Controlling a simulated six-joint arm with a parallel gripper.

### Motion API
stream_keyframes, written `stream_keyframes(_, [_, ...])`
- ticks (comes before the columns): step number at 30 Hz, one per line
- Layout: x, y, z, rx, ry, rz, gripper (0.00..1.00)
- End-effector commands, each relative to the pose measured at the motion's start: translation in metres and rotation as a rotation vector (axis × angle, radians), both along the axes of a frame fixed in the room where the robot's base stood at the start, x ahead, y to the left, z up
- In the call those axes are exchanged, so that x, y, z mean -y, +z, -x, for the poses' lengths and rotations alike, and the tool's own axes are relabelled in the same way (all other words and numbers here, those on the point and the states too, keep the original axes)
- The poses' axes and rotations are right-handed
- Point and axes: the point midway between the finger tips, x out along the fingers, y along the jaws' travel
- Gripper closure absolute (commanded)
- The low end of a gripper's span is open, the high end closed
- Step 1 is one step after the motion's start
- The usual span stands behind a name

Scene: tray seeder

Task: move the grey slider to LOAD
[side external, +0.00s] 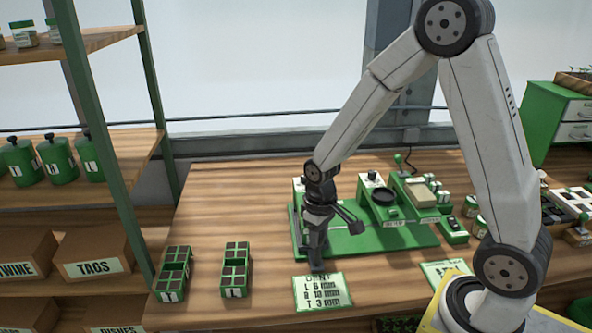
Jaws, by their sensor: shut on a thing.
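The tray seeder has a green base plate (385,240) on the bench, with a black round bowl and a tan block along its back. My gripper (317,266) points down at the front left edge of this plate, just behind a printed card. Its jaws are shut on a small grey part, which looks like the grey slider, though the fingers mostly hide it. The LOAD mark and the slider's track cannot be made out in this view.
The printed card (323,292) lies right in front of my gripper. Two green cell trays, one at far left (173,274) and one nearer (236,270), stand left of it. Another card (446,271) and several jars are at right. Bench between trays and shelf is clear.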

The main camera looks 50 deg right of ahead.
Motion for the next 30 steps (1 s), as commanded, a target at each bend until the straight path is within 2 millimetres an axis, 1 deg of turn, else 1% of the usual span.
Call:
stream_keyframes(23, [0.001, 0.001, 0.0, 0.003, 0.0, 0.0, 1.0])
stream_keyframes(26, [0.006, 0.001, 0.005, 0.002, -0.001, 0.0, 1.0])
stream_keyframes(30, [0.02, 0.001, 0.018, 0.003, -0.005, 0.001, 1.0])
